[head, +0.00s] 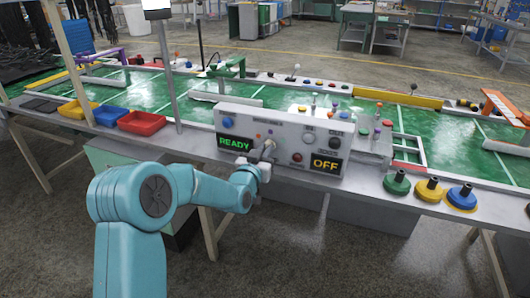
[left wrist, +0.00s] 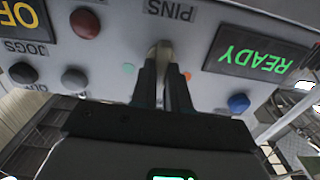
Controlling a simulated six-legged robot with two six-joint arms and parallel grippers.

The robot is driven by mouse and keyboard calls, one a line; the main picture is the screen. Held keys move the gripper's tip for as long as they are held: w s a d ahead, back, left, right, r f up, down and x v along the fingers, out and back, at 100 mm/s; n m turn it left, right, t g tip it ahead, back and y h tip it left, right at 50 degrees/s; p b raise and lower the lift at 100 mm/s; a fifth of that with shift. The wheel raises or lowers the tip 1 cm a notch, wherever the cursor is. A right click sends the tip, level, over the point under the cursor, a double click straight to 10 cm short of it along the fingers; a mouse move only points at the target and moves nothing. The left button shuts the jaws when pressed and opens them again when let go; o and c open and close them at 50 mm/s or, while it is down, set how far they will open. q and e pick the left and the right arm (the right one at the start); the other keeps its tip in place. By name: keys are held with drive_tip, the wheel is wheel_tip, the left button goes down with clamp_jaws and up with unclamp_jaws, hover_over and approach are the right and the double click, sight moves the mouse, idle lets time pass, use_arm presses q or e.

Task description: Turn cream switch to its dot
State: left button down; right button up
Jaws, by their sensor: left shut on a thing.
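The cream switch (left wrist: 161,50) is on the front of the grey control box (head: 225,115), under the label PINS in the upside-down left wrist view. My left gripper (left wrist: 162,75) is shut on it, with the two dark fingers on either side of its lower part. A green dot (left wrist: 128,69) lies to the left of the switch and an orange dot (left wrist: 187,75) to the right in that view. In the head view my left gripper (head: 266,162) reaches the box from the front, and the switch is mostly hidden. My right gripper is not in view.
The box has a lit READY display (head: 235,143) and an OFF display (head: 326,165). A blue button (left wrist: 238,103) and a red button (left wrist: 85,23) flank the switch. Red (head: 142,122), blue (head: 109,116) and yellow bins stand at left. Coloured discs with knobs (head: 428,189) stand at right.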

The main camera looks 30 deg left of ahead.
use_arm(q)
drive_tip(key=shift+d+f+m+b, duration=0.1)
drive_tip(key=shift+m+b, duration=1.95)
drive_tip(key=shift+m, duration=0.9)
drive_tip(key=shift+d+f+m+b, duration=0.1)
drive_tip(key=shift+m+b, duration=1.9)
drive_tip(key=shift+m, duration=0.95)
drive_tip(key=c, duration=1.1)
unclamp_jaws()
drive_tip(key=shift+s, duration=0.1)
drive_tip(key=v, duration=1.6)
drive_tip(key=shift+s+p, duration=0.1)
drive_tip(key=shift+p, duration=0.3)
